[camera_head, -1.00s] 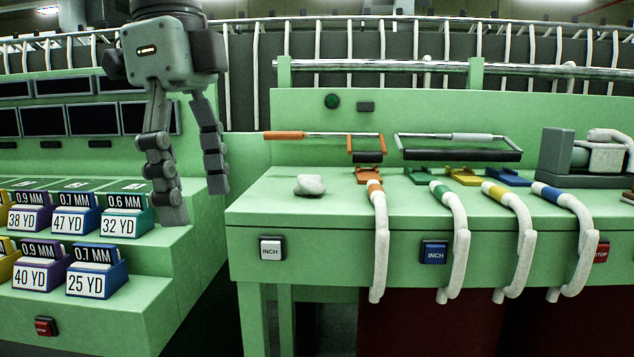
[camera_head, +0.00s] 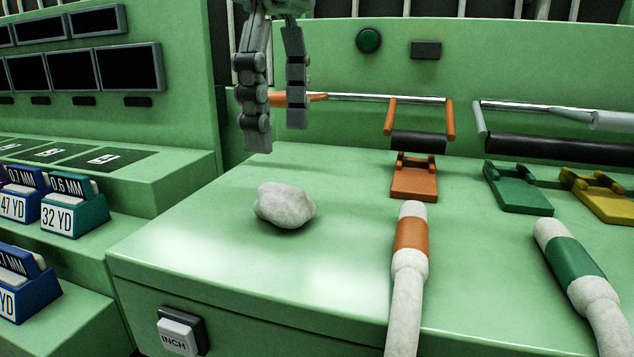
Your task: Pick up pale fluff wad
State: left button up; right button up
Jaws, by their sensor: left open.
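The pale fluff wad (camera_head: 284,205) is a whitish, lumpy piece lying on the left part of the green bench top (camera_head: 200,265). It is fully in view and nothing touches it. My left gripper (camera_head: 277,138) hangs at the upper left of the middle, fingers pointing down, open and empty. Its fingertips show above the wad in the picture, apart from it. My right gripper is not in view.
An orange-handled roller (camera_head: 420,140) and an orange bracket (camera_head: 414,178) stand right of the wad. White rovings with an orange band (camera_head: 411,235) and a green band (camera_head: 575,255) hang over the front edge. Labelled boxes (camera_head: 73,213) stand on the left steps.

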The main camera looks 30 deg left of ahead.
aim_at(280, 186)
pick_arm(q)
jog(key=shift+w+f, duration=0.1)
jog(key=shift+f, duration=0.2)
jog(key=f, duration=0.7)
jog(key=shift+s, duration=0.35)
jog(key=c, duration=1)
jog(key=shift+c, duration=0.2)
jog(key=shift+r, duration=0.1)
